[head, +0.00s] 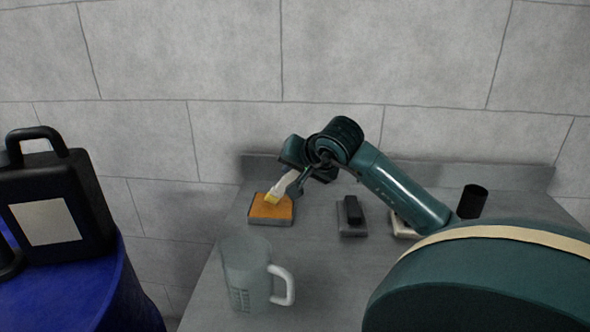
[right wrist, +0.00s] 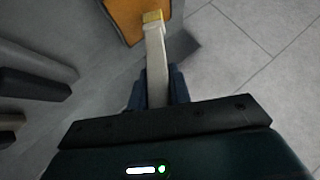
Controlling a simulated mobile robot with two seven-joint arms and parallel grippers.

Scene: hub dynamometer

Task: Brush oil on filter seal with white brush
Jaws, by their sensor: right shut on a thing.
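A white brush (head: 281,189) with a yellowish tip is held in my right gripper (head: 300,180), which is shut on it. It slants down to the left, its tip over an orange pad in a grey holder (head: 265,210). I cannot tell whether the tip touches the pad. In the right wrist view, the brush (right wrist: 155,60) points away from the jaws, with its yellow tip at the edge of the orange pad (right wrist: 127,18). A black cylinder (head: 472,201) stands at the right of the bench; I cannot tell whether it is the filter, and no seal is discernible. My left gripper is not in view.
A translucent measuring jug (head: 245,276) with a white handle stands at the bench front. A black block on a grey base (head: 351,217) and a partly hidden pale holder (head: 404,229) sit right of the pad. A black canister (head: 54,205) stands on a blue drum (head: 125,300) at left.

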